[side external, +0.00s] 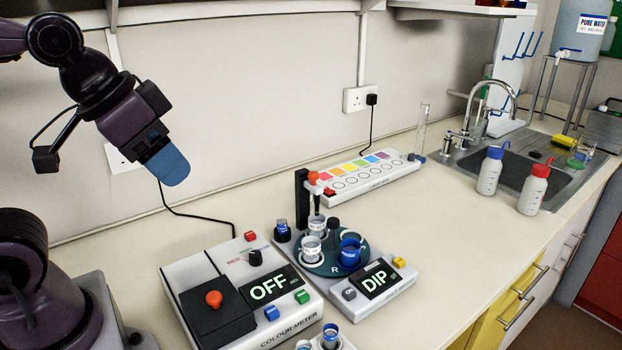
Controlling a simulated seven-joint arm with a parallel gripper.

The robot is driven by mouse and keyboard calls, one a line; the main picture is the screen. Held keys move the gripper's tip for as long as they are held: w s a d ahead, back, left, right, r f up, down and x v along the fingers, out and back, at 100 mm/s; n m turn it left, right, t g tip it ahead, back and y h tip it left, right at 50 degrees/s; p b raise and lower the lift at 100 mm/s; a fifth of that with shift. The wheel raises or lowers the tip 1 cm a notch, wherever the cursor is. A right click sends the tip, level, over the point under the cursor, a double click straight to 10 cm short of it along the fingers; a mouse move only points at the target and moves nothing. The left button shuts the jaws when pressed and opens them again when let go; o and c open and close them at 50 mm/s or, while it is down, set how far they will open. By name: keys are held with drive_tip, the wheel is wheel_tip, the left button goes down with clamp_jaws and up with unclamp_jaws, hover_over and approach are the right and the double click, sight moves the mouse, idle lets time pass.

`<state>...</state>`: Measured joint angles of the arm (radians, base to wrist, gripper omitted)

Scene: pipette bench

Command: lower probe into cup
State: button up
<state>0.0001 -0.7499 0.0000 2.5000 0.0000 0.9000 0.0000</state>
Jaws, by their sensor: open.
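My gripper (168,168), with blue fingertips, hangs high at the upper left. It is open and empty, well above and left of the devices. The probe (316,200), dark with a red-orange top, is carried by a black post (301,198) on the grey-white unit whose display reads DIP (375,280). The probe points down over a clear cup (317,224) at the back of a dark green turntable (325,268). Whether its tip is inside the cup is too small to tell. Another clear cup (312,249) and a blue-banded cup (350,254) also sit on the turntable.
The colour meter (244,290), its display reading OFF, stands left of the DIP unit. A light box with coloured squares (362,178) lies behind. Small vials stand near the DIP unit and at the bottom edge. The sink and wash bottles are far right. Bench between is clear.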

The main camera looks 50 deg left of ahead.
drive_tip(key=shift+c, duration=0.5)
drive_tip(key=shift+f, duration=0.1)
drive_tip(key=shift+c, duration=1.2)
drive_tip(key=n+g+y, duration=0.1)
drive_tip(key=n+y, duration=0.1)
drive_tip(key=n, duration=0.2)
approach(313, 173)
drive_tip(key=x, duration=0.8)
drive_tip(key=shift+w+f, duration=0.15)
drive_tip(key=shift+f, duration=0.2)
